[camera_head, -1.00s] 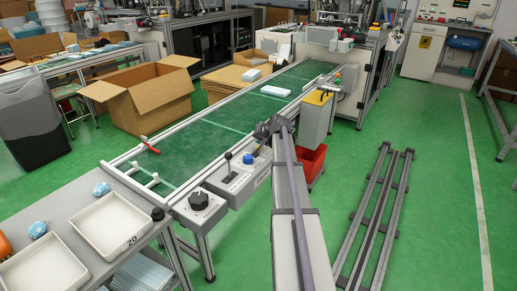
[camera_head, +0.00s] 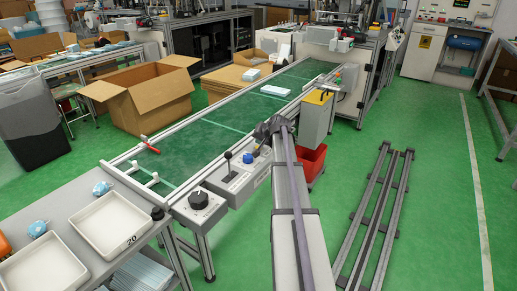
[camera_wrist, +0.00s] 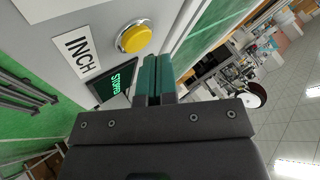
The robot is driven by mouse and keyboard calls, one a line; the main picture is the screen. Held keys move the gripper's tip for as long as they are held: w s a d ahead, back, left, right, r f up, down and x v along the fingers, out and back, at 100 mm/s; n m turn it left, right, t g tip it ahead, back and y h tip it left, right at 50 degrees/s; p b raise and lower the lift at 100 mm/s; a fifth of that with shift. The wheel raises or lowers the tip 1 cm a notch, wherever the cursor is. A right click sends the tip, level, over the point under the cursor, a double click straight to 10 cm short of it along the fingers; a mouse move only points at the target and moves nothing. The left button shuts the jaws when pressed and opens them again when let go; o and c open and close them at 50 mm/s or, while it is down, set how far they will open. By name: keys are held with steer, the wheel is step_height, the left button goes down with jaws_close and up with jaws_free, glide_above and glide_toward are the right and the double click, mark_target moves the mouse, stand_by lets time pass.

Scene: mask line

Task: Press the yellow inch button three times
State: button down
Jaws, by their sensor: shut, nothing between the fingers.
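The yellow button (camera_wrist: 134,38) shows in the wrist view in a round metal ring on a light panel. A white label reading INCH (camera_wrist: 77,53) is beside it on the left. My gripper (camera_wrist: 156,61) has its green fingers together with nothing between them. The fingertips are to the right of and below the button in the picture, and look apart from it. In the head view my gripper (camera_head: 266,128) is over the near side of the conveyor, above the control boxes. My arm hides the button in that view.
A small display with green letters (camera_wrist: 119,80) is below the button. A black knob box (camera_head: 199,200) and a box with a lever and blue knob (camera_head: 248,158) line the conveyor (camera_head: 190,150). A yellow-topped box (camera_head: 319,98) and red bin (camera_head: 312,163) stand beyond my arm.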

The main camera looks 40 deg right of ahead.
steer(key=shift+f, duration=0.25)
steer(key=shift+f+b, duration=0.45)
steer(key=shift+b, duration=0.1)
stand_by(0.4)
steer(key=shift+r+p, duration=0.85)
step_height(320, 180, up, 5)
steer(key=p, duration=0.5)
steer(key=shift+r, duration=0.15)
stand_by(0.5)
